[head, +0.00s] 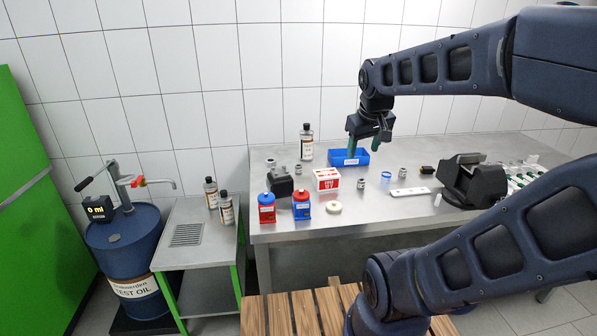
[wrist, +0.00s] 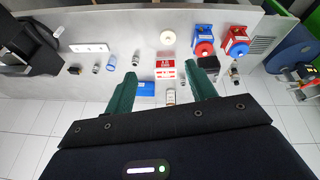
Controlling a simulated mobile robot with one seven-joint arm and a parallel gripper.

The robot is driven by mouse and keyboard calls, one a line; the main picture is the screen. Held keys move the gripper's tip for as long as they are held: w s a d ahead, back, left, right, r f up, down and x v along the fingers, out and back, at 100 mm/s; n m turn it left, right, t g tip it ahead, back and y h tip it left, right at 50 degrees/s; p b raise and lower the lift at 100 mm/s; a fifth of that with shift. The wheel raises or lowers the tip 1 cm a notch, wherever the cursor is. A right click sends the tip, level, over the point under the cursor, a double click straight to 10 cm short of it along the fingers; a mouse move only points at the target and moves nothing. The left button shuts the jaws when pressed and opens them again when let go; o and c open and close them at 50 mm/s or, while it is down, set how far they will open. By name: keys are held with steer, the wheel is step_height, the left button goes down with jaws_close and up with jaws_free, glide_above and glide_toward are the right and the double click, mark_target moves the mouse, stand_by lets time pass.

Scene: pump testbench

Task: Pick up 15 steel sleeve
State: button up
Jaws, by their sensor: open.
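Several small grey metal cylindrical parts stand on the bench; any number on them is too small to read, so I cannot tell which is the 15 steel sleeve. In the head view one small metal part (head: 361,184) stands right of the red-and-white box, another metal part (head: 403,171) stands farther right, and one more (head: 270,162) stands at the left. In the wrist view a metal part (wrist: 136,58) lies beyond the left finger. My gripper (head: 363,147) is open and empty above the blue bin (head: 340,161); its green fingers (wrist: 161,78) also frame the wrist view.
The red-and-white box (head: 326,180), two red-and-blue containers (head: 301,206) and a white ring (head: 334,208) stand at the front left. A bottle (head: 306,142) stands behind. A black vise-like device (head: 472,182) stands right, near a white plate (head: 410,191). The front middle is clear.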

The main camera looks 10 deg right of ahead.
steer(key=w+a+n+g, duration=0.1)
steer(key=w+n, duration=0.4)
steer(key=w, duration=0.7)
steer(key=n+h, duration=0.3)
steer(key=n, duration=1.4)
glide_above(298, 165)
steer(key=s+a, duration=0.3)
step_height(298, 165, down, 21)
steer(key=shift+g, duration=0.4)
steer(key=x, duration=1)
steer(key=shift+w+d, duration=0.1)
steer(key=shift+w, duration=0.3)
steer(key=c, duration=1.2)
